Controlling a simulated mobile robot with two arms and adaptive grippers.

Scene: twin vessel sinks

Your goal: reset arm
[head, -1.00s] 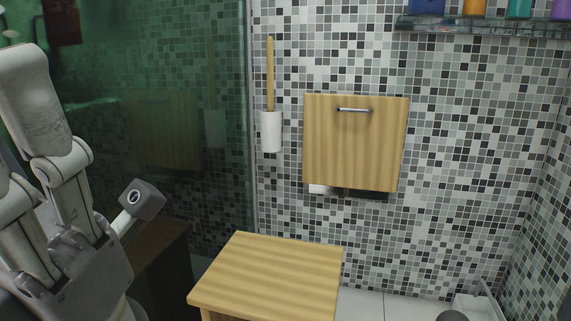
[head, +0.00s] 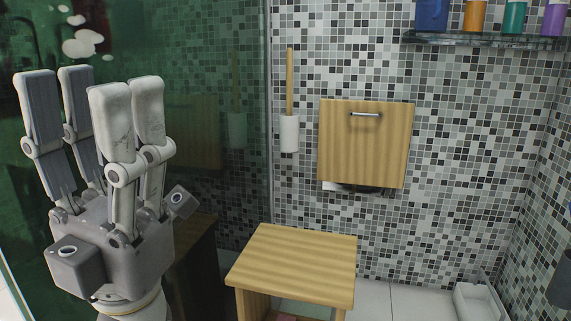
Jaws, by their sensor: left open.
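My left gripper (head: 92,105) stands upright at the left of the head view, with its grey and whitish fingers pointing up. It is open, with a clear gap between the fingers, and nothing is held in it. It is in front of the dark green glass panel (head: 215,75) and to the left of the wooden stool. My right gripper is not in view.
A wooden stool (head: 297,262) stands at bottom centre. A wooden panel with a handle (head: 352,150) and a brush in a white holder (head: 289,134) are on the mosaic wall. A glass shelf (head: 470,39) holds several coloured containers. A white tray (head: 478,302) is low at right.

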